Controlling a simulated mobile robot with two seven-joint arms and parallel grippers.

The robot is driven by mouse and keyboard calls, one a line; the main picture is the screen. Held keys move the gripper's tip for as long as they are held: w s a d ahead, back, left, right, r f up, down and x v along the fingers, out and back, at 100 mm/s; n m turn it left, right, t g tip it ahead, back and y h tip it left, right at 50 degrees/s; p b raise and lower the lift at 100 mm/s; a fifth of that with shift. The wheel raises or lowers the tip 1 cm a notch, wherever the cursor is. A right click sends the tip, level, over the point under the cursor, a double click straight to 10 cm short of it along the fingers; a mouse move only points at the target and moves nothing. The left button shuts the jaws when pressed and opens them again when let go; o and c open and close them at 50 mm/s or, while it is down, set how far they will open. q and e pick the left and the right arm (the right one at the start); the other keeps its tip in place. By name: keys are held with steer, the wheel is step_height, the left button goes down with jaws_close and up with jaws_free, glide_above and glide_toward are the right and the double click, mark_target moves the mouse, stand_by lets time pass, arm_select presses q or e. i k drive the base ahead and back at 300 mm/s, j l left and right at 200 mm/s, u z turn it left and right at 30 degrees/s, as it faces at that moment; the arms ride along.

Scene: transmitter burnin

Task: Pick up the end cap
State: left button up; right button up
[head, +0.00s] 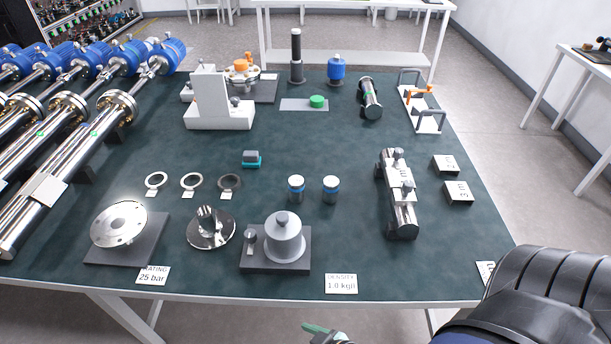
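No label names the end cap, so I cannot be sure which part it is. A grey round cap with a knob on top (284,238) sits upright on a dark square base at the front middle of the table. My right arm comes in at the lower right. A small green-tipped part (322,332) at the bottom edge, in front of the table, may be my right gripper; its fingers are mostly cut off. My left gripper is out of view.
The green-topped table (330,140) also holds a flanged disc (120,223), a steel flange (211,229), three rings, two small blue-banded jars (296,189), a steel clamp-like fixture (398,195) and a white block (215,100). Steel tubes with blue ends lie at left. The table's centre is fairly clear.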

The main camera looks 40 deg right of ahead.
mark_target(284, 243)
steer(key=z, duration=0.95)
